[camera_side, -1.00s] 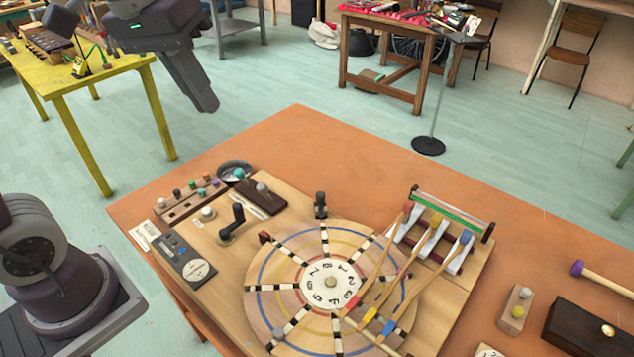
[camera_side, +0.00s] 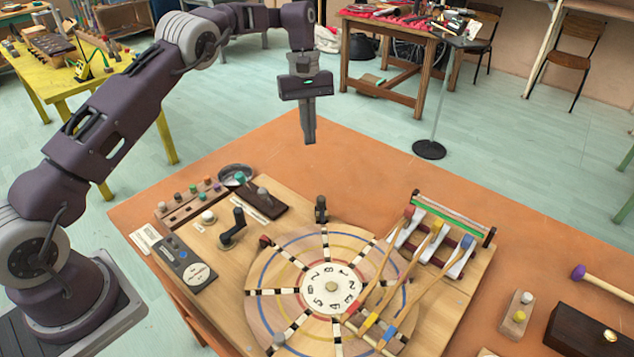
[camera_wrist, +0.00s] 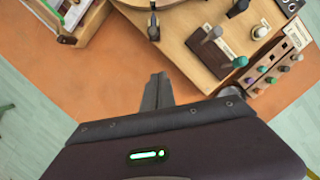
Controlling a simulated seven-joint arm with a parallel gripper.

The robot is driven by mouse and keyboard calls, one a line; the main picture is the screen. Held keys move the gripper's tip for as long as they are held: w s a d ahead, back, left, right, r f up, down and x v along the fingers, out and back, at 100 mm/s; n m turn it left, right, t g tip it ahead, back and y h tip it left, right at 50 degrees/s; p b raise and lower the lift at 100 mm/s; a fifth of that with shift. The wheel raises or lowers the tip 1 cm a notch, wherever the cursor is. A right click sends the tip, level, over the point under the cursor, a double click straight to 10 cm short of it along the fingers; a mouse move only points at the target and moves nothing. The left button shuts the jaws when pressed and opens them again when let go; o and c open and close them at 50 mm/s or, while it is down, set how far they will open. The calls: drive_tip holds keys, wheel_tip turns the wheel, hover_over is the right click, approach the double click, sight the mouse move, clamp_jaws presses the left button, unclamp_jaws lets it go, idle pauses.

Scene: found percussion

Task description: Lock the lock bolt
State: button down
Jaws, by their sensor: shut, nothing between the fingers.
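No part is plainly marked as the lock bolt. A black upright peg (camera_side: 321,209) stands at the far rim of the numbered wheel (camera_side: 290,265); it also shows at the top of the wrist view (camera_wrist: 153,27). A dark block with a grey-knobbed lever (camera_side: 264,197) sits at the board's back left, and it shows in the wrist view (camera_wrist: 208,48). I cannot tell which of these is the bolt. My gripper (camera_side: 309,141) is shut and empty, pointing down above the table's back edge, apart from everything. Its fingers show in the wrist view (camera_wrist: 158,78).
A black crank (camera_side: 232,230) and a row of coloured knobs (camera_side: 190,198) are on the left. A dark bowl (camera_side: 236,174) stands behind them. The orange table (camera_side: 330,150) is bare behind the board.

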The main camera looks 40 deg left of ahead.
sight(319, 198)
drive_tip(key=shift+f, duration=0.1)
drive_tip(key=s+d+f, duration=0.3)
drive_tip(key=d+f, duration=0.2)
drive_tip(key=f, duration=0.4)
drive_tip(key=shift+s+d+f, duration=0.25)
drive_tip(key=shift+s, duration=0.05)
drive_tip(key=shift+s+d, duration=0.95)
